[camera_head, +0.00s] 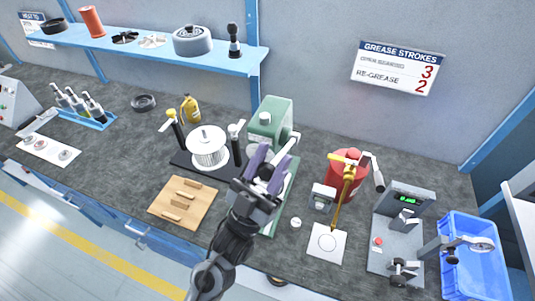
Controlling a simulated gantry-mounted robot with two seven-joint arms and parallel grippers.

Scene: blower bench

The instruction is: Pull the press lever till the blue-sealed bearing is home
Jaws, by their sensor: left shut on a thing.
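The green press (270,117) stands at the back middle of the bench. A pale lever bar (291,143) comes down from its right side. My left gripper (268,163), with purple fingers, is in front of the press, its fingers shut at the lever. The gripper covers the exact grip and the lower part of the press. I cannot make out the blue-sealed bearing; the press bed is largely hidden behind the gripper. My right gripper is not in view.
Left of the press, a white finned rotor (208,147) sits on a black plate between upright tools. A wooden block (183,202) lies in front. To the right are a red grease container (346,173), a white card (326,243), a grey gauge stand (405,200) and a blue bin (475,275).

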